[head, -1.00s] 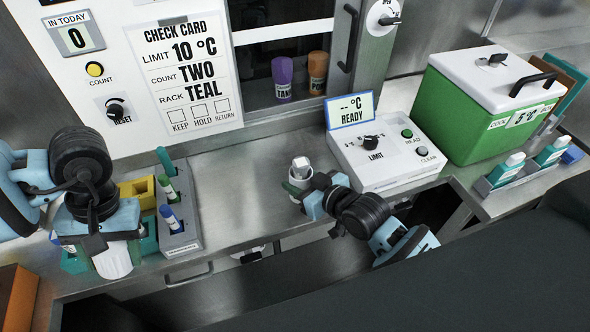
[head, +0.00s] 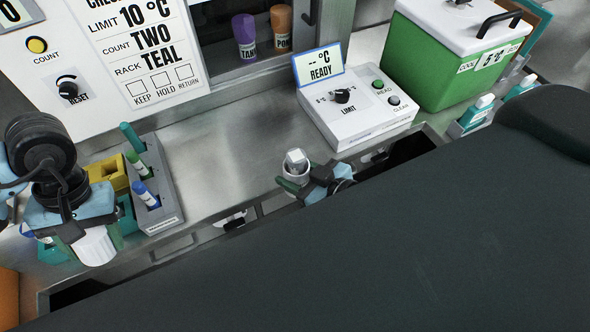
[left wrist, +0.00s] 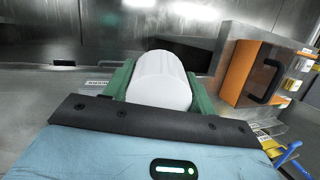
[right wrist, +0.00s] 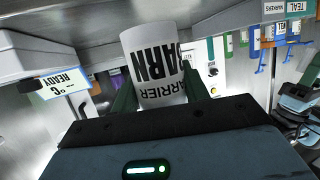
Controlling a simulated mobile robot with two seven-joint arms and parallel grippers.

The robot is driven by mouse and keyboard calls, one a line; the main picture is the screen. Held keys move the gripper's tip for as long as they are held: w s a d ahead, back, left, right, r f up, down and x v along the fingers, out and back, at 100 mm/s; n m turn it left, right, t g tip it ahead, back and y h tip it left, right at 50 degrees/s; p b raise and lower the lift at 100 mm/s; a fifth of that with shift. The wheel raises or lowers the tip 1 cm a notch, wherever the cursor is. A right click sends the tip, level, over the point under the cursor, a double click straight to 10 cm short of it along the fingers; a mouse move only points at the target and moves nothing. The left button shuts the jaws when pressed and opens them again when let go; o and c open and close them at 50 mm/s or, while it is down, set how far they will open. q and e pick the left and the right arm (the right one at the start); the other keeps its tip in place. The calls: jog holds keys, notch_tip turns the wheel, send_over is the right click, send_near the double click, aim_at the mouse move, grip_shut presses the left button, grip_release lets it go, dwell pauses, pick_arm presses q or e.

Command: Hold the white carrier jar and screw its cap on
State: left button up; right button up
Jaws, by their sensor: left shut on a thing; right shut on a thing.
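The white carrier jar (head: 295,178) is upright near the counter's front edge in the head view, its top open and a pale block showing in the mouth. My right gripper (head: 291,186) is shut around it; the right wrist view shows the jar (right wrist: 155,65) between the fingers, with black "CARRIER" and "BARN" lettering. My left gripper (head: 88,222) is shut on a white ribbed cap (head: 97,247) at the far left of the head view. The left wrist view shows the cap as a plain white cylinder (left wrist: 160,80) between green fingers. Cap and jar are well apart.
A grey rack (head: 168,212) with several markers and a yellow block (head: 108,172) stand beside my left gripper. A white limit device (head: 355,110) and a green cooler (head: 450,60) stand behind the jar. The counter (head: 225,150) between rack and device is clear.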

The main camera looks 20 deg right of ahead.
jog(key=o, duration=0.5)
jog(key=c, duration=0.8)
pick_arm(q)
jog(key=shift+r, duration=0.5)
jog(key=shift+w+r+p, duration=0.1)
jog(key=shift+r+p, duration=0.35)
jog(key=shift+r, duration=0.1)
pick_arm(e)
jog(key=w+d+r+m+h, duration=0.1)
jog(key=w+r+h, duration=0.1)
jog(key=r, duration=0.2)
jog(key=w+d+r+m+t+h, duration=0.1)
jog(key=w+d+r+m+h, duration=0.1)
jog(key=r, duration=0.2)
jog(key=w+d+r+m+h, duration=0.2)
jog(key=w+r, duration=0.1)
jog(key=r, duration=0.1)
jog(key=shift+d, duration=0.1)
